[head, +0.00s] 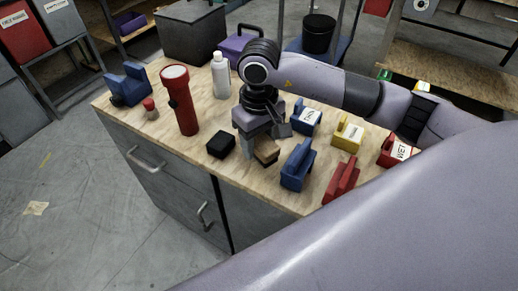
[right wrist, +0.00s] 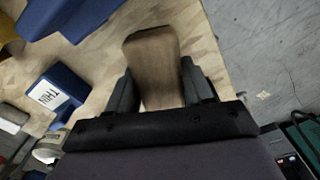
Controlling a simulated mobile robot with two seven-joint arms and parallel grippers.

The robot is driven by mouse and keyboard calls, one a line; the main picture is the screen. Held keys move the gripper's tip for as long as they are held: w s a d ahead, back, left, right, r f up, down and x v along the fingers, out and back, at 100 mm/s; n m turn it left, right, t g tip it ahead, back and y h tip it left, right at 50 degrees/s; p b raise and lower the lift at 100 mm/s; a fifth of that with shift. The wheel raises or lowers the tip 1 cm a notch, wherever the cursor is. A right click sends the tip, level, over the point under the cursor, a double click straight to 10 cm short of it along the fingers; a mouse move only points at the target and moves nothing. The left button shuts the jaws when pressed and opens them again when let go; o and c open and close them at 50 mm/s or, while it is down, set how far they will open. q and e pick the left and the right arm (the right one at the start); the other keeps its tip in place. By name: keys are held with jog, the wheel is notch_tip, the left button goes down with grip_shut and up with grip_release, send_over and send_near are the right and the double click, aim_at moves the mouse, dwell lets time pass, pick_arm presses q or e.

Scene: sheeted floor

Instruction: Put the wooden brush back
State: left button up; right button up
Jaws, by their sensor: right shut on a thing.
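The wooden brush (right wrist: 153,58) is a brown wooden block between the two fingers of my right gripper (right wrist: 158,85), seen close up in the right wrist view. In the head view my right gripper (head: 258,148) points down over the wooden worktop (head: 225,165), and part of the brush (head: 267,152) shows beside its fingers. The gripper is shut on it. I cannot tell whether the brush touches the worktop. Its far end and any bristles are hidden. My left gripper is not in view.
A blue holder (head: 298,165) and a red holder (head: 341,180) stand right of the gripper. Behind are holders labelled THIN (head: 307,117), yellow (head: 348,135) and red WET (head: 396,152).

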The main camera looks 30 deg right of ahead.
aim_at(259, 138)
jog(key=shift+f, duration=1.45)
jog(key=shift+f, duration=0.15)
jog(key=o, duration=1)
jog(key=shift+r, duration=0.35)
notch_tip(259, 138, up, 12)
jog(key=shift+f, duration=0.15)
